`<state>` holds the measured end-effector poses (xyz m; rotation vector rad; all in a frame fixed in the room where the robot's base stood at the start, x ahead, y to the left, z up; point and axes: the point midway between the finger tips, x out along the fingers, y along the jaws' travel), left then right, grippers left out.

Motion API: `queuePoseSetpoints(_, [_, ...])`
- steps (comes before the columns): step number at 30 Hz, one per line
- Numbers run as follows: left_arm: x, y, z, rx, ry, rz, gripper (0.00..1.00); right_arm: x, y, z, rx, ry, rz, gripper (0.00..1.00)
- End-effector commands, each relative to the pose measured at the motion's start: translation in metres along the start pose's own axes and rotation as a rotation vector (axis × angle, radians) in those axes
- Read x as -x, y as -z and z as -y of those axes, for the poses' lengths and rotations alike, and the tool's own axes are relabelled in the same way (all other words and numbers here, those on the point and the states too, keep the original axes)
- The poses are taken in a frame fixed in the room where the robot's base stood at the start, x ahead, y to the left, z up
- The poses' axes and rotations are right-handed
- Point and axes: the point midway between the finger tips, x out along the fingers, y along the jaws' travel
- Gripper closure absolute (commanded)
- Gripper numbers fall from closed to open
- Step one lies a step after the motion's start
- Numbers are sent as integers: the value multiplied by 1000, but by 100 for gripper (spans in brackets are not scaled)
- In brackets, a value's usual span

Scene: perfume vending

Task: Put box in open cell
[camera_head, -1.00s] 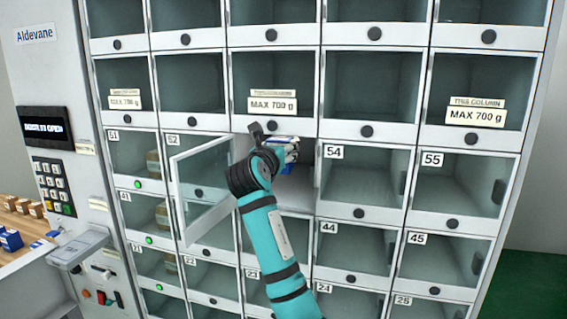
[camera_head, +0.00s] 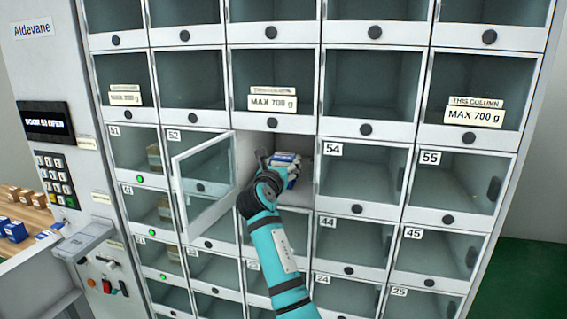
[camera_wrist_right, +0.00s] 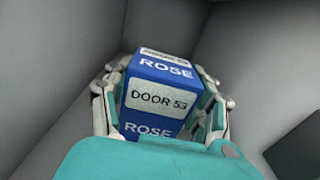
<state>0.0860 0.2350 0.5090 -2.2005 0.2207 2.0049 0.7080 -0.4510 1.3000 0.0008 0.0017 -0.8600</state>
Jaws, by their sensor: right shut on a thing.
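A blue and white box (camera_wrist_right: 160,95) marked ROSE and DOOR 53 sits between the fingers of my right gripper (camera_wrist_right: 160,108) in the right wrist view. In the head view the box (camera_head: 285,160) shows at the mouth of the open cell (camera_head: 305,185), between cell 52 and cell 54. The right gripper (camera_head: 278,170) is shut on it, and the arm comes up from below. The open cell's clear door (camera_head: 203,168) is swung out to the left. The grey inner walls of a cell surround the box in the wrist view. My left gripper is not in view.
The shut cell 54 (camera_head: 365,180) is right of the open cell. A keypad panel (camera_head: 57,180) is at the left, beside a wooden shelf (camera_head: 38,218) with several small boxes. The open door's edge is close to the right arm.

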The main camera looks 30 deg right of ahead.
Motion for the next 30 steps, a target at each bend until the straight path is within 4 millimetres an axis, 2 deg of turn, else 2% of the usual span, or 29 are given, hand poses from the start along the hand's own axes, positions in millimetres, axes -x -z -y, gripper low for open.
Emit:
queuePoseSetpoints(3, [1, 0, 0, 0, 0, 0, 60, 0, 2, 0, 1, 0, 1, 79])
queuePoseSetpoints(4, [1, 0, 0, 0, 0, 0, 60, 0, 3, 0, 1, 0, 0, 41])
queuePoseSetpoints(9, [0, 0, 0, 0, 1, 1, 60, 0, 3, 0, 0, 0, -1, 18])
queuePoseSetpoints(20, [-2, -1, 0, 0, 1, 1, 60, 2, 0, 0, 0, -1, 0, 18])
queuePoseSetpoints(23, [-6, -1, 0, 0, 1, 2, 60, 15, 2, 0, -1, -1, 1, 18])
queuePoseSetpoints(30, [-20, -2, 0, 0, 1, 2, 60, 67, 3, 0, -2, -2, 1, 18])
